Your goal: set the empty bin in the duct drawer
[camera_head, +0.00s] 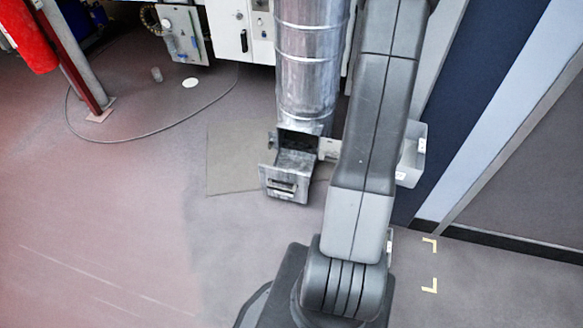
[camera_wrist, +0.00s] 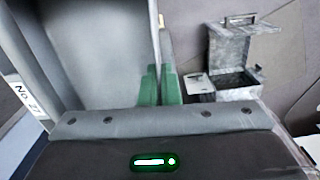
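The empty bin (camera_head: 412,155) is a light grey open box with white labels, partly hidden behind my arm in the head view. In the wrist view the bin (camera_wrist: 95,55) fills the left side, its inside bare. My gripper (camera_wrist: 163,85) has green fingertips close together, one on each side of the bin's wall, so it is shut on the bin. The gripper is hidden behind my arm in the head view. The metal duct drawer (camera_head: 284,180) is pulled out at the foot of the round duct (camera_head: 308,70). The drawer also shows in the wrist view (camera_wrist: 240,45), right of the bin.
A red cylinder (camera_head: 35,40) and post stand at the upper left. A cable (camera_head: 125,140) loops over the floor there. White cabinets (camera_head: 235,30) stand behind the duct. Yellow corner marks (camera_head: 429,286) are on the floor at right. The floor left of the drawer is clear.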

